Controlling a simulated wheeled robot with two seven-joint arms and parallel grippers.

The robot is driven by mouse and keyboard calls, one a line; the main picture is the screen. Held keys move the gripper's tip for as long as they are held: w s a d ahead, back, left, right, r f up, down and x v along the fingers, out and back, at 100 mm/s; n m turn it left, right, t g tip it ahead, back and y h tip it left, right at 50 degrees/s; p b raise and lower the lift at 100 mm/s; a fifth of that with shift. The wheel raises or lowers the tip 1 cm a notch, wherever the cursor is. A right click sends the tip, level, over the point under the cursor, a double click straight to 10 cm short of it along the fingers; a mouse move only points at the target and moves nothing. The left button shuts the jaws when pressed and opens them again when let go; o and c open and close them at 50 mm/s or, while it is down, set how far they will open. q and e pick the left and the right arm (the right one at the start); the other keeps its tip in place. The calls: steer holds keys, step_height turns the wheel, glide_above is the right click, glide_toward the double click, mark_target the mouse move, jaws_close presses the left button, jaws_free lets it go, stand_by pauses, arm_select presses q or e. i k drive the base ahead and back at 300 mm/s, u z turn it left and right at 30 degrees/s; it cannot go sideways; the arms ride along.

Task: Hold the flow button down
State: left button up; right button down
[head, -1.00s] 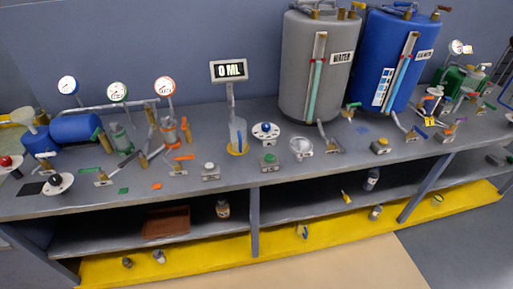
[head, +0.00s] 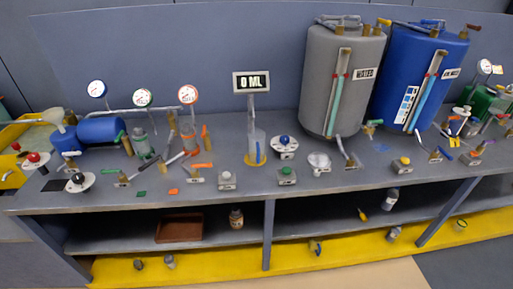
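Several small push-button boxes stand along the front of the bench; no label tells me which is the flow button. One has a green button (head: 287,176), one a white button (head: 227,180) to its left, and one a yellow button (head: 401,164) to the right. Behind the green one, a clear measuring cylinder (head: 256,147) stands on a yellow base under a display (head: 252,82) that reads 0 ML. A grey tank (head: 338,85) and a blue tank (head: 405,95) stand at the back right. Neither of my grippers is in view.
A black knob (head: 77,180) and a red knob (head: 34,160) are at left. A brown tray (head: 180,228) and bottles sit on the lower shelf.

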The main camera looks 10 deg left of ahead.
mark_target(286, 170)
steer(key=k, duration=1.25)
steer(key=u, duration=1)
steer(key=i, duration=1.8)
steer(key=z, duration=0.45)
